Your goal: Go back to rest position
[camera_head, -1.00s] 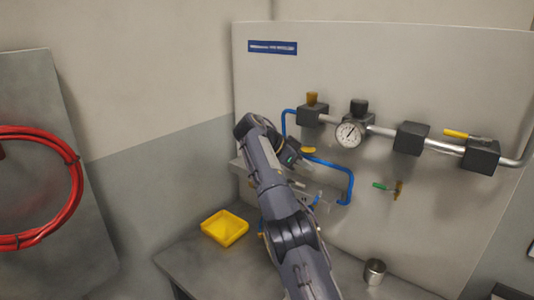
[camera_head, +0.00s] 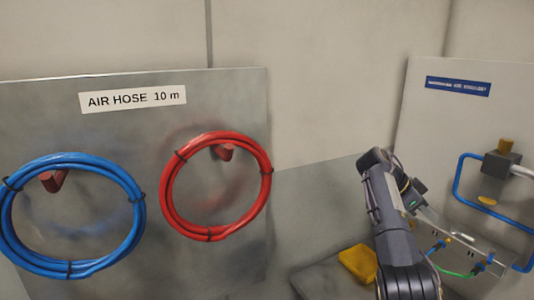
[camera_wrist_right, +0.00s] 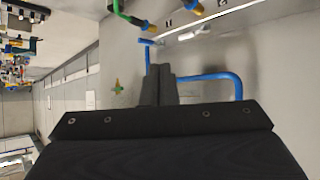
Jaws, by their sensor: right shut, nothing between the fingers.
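My right arm reaches up from the bottom right of the head view, in front of the grey wall. Its right gripper (camera_head: 428,214) is beside the wrist, pointing right towards the pipe panel, and is small there. In the right wrist view the two dark fingers of the right gripper (camera_wrist_right: 159,84) are together with nothing between them. A bent blue pipe (camera_wrist_right: 215,78) shows beyond the fingers, and I cannot tell how far off it is. My left gripper is in neither view.
A grey board on the left holds a blue hose coil (camera_head: 72,265) and a red hose coil (camera_head: 180,222). A yellow tray (camera_head: 357,262) sits on the bench left of my arm. The pale pipe panel (camera_head: 430,130) stands at right, with a ledge (camera_head: 470,245) carrying small fittings.

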